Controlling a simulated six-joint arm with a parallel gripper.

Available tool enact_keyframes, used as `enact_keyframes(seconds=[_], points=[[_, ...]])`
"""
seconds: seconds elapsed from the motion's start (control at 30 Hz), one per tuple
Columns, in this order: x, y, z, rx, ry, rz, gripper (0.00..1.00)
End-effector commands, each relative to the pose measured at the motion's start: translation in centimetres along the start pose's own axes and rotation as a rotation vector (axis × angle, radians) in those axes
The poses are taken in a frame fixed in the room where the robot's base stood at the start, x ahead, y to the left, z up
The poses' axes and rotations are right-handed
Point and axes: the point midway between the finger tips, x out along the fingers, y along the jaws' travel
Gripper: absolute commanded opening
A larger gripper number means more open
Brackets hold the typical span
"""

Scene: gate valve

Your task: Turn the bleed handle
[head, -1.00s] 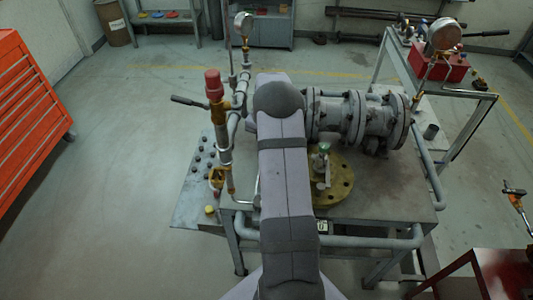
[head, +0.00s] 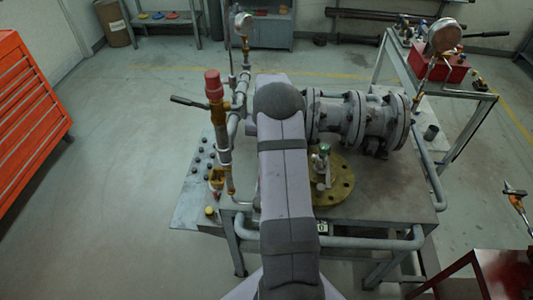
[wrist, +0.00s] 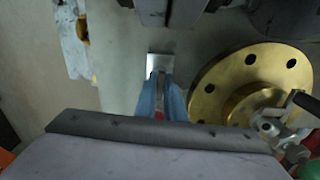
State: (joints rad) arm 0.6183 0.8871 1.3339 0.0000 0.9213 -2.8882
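A small valve (head: 322,168) with a green top stands on a round brass flange (head: 342,190) on the bench. In the wrist view it is at the lower right edge, partly cut off, with a black-ended handle (wrist: 306,104) beside the brass flange (wrist: 218,78). I cannot be sure this is the bleed handle. My gripper is hidden behind my arm in the head view. In the wrist view its blue fingers (wrist: 160,90) point at the bench top, left of the flange and apart from the valve. They look close together, but the gap is unclear. I see nothing held.
A grey flanged pipe body (head: 360,118) lies along the back of the bench. A vertical pipe with a red cap (head: 214,84) and a black lever (head: 189,100) stand to the left. A side table with a red box (head: 440,68) is at the back right.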

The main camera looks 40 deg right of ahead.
Motion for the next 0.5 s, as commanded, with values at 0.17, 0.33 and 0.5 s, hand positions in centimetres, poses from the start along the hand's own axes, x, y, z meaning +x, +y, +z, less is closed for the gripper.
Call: enact_keyframes(seconds=[0.17,0.33,0.5], points=[[-0.09,0.03,0.05,0.001,-0.002,0.001,0.27],[-0.05,0.01,0.03,0.001,-0.001,0.0,0.27],[-0.64,0.03,0.12,0.001,-0.004,0.001,0.27]])
